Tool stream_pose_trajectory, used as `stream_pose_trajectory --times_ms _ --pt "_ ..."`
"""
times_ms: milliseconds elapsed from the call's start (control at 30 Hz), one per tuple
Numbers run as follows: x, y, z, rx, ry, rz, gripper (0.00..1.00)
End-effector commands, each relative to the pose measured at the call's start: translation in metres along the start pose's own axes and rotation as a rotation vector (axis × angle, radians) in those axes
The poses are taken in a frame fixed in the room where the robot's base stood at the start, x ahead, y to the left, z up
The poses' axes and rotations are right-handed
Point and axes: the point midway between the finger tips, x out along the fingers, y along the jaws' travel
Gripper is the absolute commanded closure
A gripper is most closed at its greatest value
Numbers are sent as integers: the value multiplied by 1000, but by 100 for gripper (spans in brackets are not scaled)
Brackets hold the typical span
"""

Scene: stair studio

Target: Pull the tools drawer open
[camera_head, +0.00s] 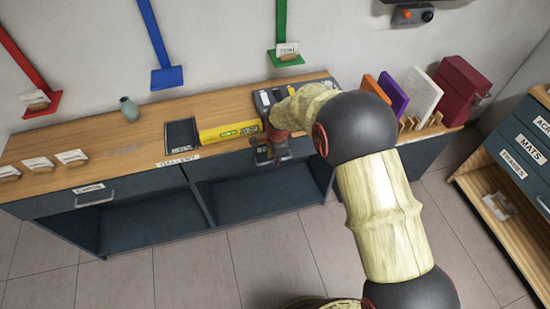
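No label that I can read clearly says tools. The long bench has a dark drawer front (222,167) under its wooden top, in the middle section. My gripper (272,160) points down in front of this drawer front, close to its upper edge. My gripper and wrist hide the part of the front behind them, including any handle or label there. I cannot tell whether the fingers touch anything or are open or shut. Another drawer, with a metal handle (95,198) and a white label, is at the left of the bench and looks closed.
A yellow level (230,132), a black tray (181,136) and a small vase (129,109) stand on the bench. Coloured panels (424,97) stand at its right. A cabinet with labelled drawers (525,145) is at the far right. The tiled floor (190,270) in front is clear.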

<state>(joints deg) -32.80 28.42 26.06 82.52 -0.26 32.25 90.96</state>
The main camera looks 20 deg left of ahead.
Motion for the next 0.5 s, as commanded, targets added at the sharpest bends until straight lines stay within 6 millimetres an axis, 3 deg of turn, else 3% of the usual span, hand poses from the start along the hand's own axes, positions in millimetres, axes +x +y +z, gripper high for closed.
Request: stream_pose_trajectory --times_ms 400,500 --pt "0 0 0 0 0 0 100" --pt "0 0 0 0 0 0 100"
